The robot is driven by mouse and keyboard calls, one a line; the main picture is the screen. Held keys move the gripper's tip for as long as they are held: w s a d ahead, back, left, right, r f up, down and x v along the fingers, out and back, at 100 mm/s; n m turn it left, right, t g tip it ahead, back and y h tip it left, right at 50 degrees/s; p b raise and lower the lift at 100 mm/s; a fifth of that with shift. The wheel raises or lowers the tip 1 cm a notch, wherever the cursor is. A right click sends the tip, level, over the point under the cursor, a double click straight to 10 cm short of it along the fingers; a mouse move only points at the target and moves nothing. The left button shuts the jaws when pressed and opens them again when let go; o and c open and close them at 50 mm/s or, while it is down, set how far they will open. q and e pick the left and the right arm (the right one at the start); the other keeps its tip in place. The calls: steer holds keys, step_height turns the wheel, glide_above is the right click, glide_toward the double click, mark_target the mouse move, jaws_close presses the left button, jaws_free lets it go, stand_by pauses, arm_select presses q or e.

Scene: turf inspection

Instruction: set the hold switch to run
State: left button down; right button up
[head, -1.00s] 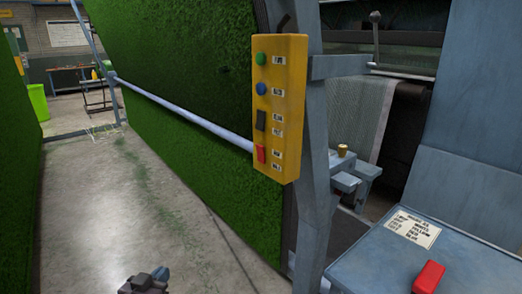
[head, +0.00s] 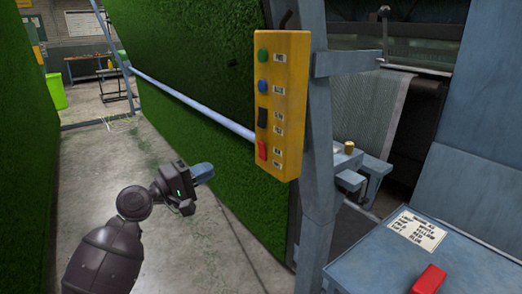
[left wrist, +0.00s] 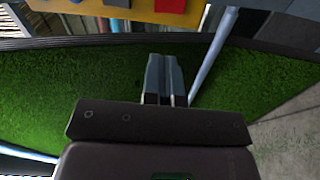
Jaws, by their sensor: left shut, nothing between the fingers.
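A yellow control box (head: 294,150) is fixed to a blue-grey post in the head view. Down its face run a green button (head: 263,55), a blue button (head: 263,86), a black rocker switch (head: 262,117) and a red rocker switch (head: 262,149). Small white labels stand beside them, too small to read, so I cannot tell which switch is the hold switch. My left gripper (head: 205,171) is shut and empty, left of and below the box, apart from it. Its fingers also show in the left wrist view (left wrist: 165,72) in front of the turf. My right gripper is not seen.
A pale rail (head: 195,107) crosses the green turf wall (head: 190,60) behind the box. A blue-grey console (head: 465,265) with a label card (head: 416,233) and a red block (head: 428,281) stands at lower right. Concrete floor (head: 95,190) is clear at left.

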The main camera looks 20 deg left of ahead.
mark_target(261, 146)
arm_select(q)
steer(key=shift+s+d+n, duration=0.15)
steer(key=shift+n, duration=0.25)
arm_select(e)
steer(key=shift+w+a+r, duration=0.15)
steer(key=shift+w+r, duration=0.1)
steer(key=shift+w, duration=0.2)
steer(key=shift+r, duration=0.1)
arm_select(q)
steer(key=p+x, duration=0.1)
steer(key=x, duration=1.2)
steer(key=shift+d+r+p, duration=0.1)
steer(key=shift+r+p, duration=0.05)
steer(key=shift+p, duration=0.2)
steer(key=shift+w+d, duration=0.25)
steer(key=shift+w, duration=0.1)
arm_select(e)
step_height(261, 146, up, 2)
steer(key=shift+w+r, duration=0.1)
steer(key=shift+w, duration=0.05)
arm_select(q)
steer(key=shift+w+d+r, duration=0.1)
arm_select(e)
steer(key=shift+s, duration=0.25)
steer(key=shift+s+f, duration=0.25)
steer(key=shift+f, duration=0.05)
